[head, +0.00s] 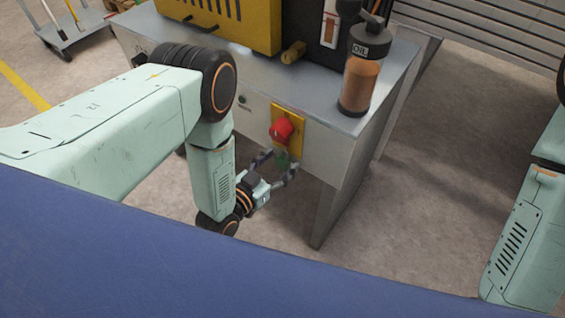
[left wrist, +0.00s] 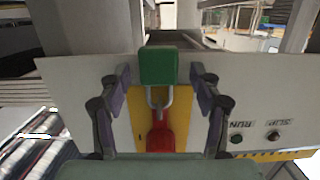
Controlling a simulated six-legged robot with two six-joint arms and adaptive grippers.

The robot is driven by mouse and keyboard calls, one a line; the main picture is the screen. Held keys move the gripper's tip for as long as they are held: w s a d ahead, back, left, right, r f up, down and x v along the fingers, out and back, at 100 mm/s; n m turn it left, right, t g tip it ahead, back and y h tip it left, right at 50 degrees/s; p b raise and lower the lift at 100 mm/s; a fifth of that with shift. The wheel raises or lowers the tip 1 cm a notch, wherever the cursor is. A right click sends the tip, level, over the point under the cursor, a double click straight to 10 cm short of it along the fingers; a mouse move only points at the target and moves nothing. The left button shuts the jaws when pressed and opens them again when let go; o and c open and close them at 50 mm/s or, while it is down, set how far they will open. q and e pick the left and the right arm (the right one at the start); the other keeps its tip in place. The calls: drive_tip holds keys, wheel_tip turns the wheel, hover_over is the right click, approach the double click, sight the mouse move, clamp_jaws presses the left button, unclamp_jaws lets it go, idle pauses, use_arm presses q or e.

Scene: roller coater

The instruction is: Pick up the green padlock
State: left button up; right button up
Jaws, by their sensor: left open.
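The green padlock (head: 282,159) hangs by its shackle below the red switch handle (head: 282,131) on a yellow plate (head: 291,120) on the machine's front. In the left wrist view, which looks upside down, the padlock (left wrist: 158,66) shows with its shackle (left wrist: 159,101) reaching to the red handle (left wrist: 160,138). My left gripper (head: 277,164) is open at the padlock. In the left wrist view its fingers (left wrist: 160,73) stand on either side of the padlock body, with a gap on each side. My right gripper is out of view.
An oil bottle (head: 361,75) stands on the machine's grey top (head: 330,105). Labelled RUN and SLIP buttons (left wrist: 273,136) sit beside the plate. A table leg (head: 328,215) stands close to the right of the gripper. A cart (head: 75,32) is at the back left.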

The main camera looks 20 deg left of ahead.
use_arm(q)
drive_tip(key=shift+d, duration=0.1)
drive_tip(key=c, duration=1.3)
drive_tip(key=shift+r, duration=0.15)
